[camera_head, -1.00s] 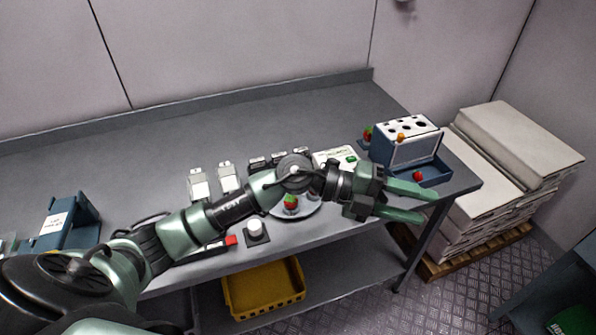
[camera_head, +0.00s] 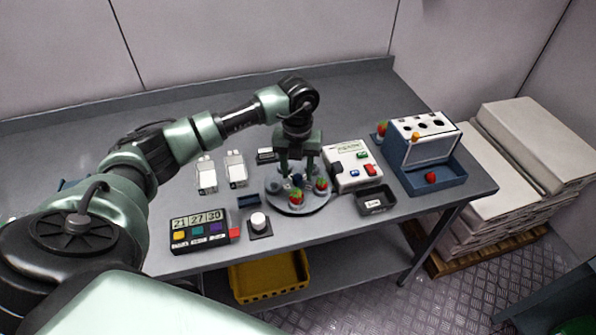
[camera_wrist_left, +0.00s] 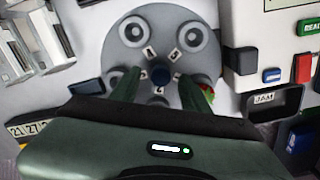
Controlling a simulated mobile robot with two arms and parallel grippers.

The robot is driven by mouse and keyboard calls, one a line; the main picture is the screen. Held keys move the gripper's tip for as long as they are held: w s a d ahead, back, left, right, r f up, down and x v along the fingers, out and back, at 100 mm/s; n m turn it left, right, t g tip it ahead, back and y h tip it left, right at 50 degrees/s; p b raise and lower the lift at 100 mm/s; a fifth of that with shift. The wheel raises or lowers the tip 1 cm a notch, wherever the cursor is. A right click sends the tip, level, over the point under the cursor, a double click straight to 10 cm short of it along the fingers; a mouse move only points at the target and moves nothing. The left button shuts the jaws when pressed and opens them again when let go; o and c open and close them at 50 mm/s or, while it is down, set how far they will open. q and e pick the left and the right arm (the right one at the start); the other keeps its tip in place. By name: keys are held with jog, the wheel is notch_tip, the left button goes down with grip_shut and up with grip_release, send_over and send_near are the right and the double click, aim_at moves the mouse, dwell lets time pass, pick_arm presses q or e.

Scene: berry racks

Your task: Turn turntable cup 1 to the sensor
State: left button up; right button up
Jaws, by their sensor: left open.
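The round grey turntable (camera_head: 275,188) stands near the table's front edge. It carries several cups; two red berries (camera_head: 296,195) show at its front and right. In the left wrist view the turntable (camera_wrist_left: 163,52) shows numbered labels around a dark blue centre knob (camera_wrist_left: 160,76), and two empty-looking cups at the far side. My left gripper (camera_head: 298,172) points down over the turntable. Its open fingers (camera_wrist_left: 158,90) stand on either side of the knob; I cannot tell whether they touch it. A berry (camera_wrist_left: 207,95) shows beside the right finger. Which cup is cup 1 is unclear. My right gripper is out of view.
A white box with coloured buttons (camera_head: 345,155) stands close right of the turntable, with a black tray (camera_head: 375,202) before it. A round-knobbed block (camera_head: 259,223) and a display box (camera_head: 200,232) are at front left.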

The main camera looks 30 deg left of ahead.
pick_arm(q)
jog(key=shift+f, duration=1)
grip_shut()
dwell(0.7)
